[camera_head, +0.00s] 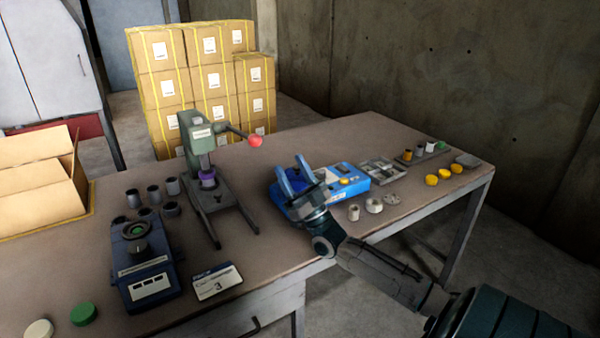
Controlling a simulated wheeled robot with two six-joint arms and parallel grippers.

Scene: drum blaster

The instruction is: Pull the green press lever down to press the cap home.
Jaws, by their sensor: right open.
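The green press (198,140) stands upright in the middle of the table. Its lever (236,131) sticks out to the right and ends in a red knob (255,141). A purple part (208,178) sits below the press head; I cannot tell a cap apart from it. My right gripper (292,171) is open with blue fingers pointing up, to the right of the press and below the knob in the picture. It is apart from the lever, and nothing shows between its fingers. My left gripper is not in view.
A blue box (350,181) is partly behind my right gripper. Stacked cartons (205,85) stand beyond the table.

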